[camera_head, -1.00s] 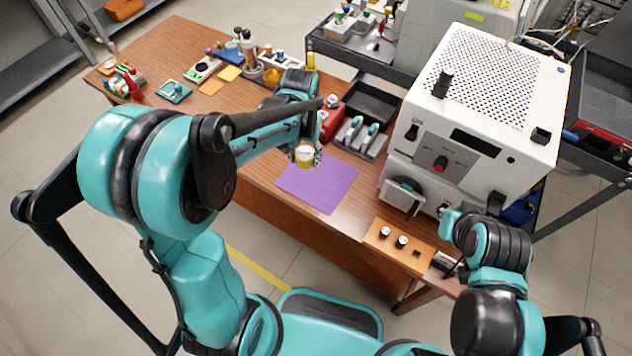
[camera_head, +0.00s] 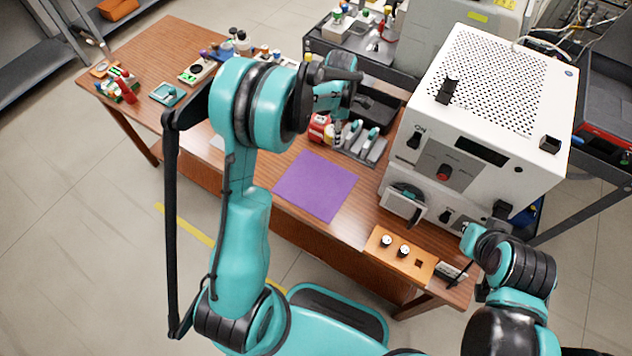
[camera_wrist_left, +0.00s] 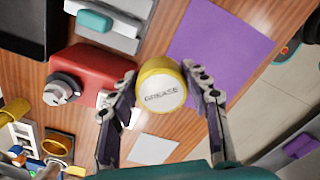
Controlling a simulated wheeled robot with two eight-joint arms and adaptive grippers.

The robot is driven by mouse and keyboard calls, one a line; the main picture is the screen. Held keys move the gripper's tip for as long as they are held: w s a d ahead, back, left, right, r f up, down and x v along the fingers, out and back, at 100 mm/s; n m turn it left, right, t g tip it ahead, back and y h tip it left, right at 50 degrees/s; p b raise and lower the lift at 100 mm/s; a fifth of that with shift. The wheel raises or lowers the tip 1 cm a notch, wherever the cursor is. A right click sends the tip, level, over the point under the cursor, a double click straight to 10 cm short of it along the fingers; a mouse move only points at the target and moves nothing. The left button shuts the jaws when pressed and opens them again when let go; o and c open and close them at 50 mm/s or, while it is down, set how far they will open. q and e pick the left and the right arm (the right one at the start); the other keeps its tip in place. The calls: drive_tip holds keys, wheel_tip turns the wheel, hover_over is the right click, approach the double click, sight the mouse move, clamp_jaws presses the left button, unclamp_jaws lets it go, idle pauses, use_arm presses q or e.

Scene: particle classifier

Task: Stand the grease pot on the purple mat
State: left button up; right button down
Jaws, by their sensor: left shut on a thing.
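The grease pot (camera_wrist_left: 162,92), with a yellow rim and a white lid reading GREASE, is between the fingers of my left gripper (camera_wrist_left: 160,74) in the left wrist view. The gripper is shut on it. The pot overlaps the lower left edge of the purple mat (camera_wrist_left: 225,50) there; its height above the table is unclear. In the head view the purple mat (camera_head: 316,186) is bare on the table, and my left arm hides the pot. My right gripper (camera_head: 467,240) is beside the white machine, its fingers too small to read.
The white machine (camera_head: 490,90) stands right of the mat, with an orange block (camera_head: 399,252) before it. A red thing (camera_head: 319,130) and a grey tray (camera_head: 362,143) lie behind the mat. A white square (camera_wrist_left: 152,149) lies on the table.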

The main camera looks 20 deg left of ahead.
use_arm(q)
drive_tip(key=b, duration=0.4)
hover_over(317, 183)
wheel_tip(317, 183, down, 7)
drive_tip(key=shift+s+a, duration=0.1)
drive_tip(key=shift+f+b, duration=0.8)
drive_tip(key=shift+f, duration=1.1)
drive_tip(key=shift+f, duration=0.2)
drive_tip(key=o, duration=1.2)
drive_tip(key=shift+r, duration=0.1)
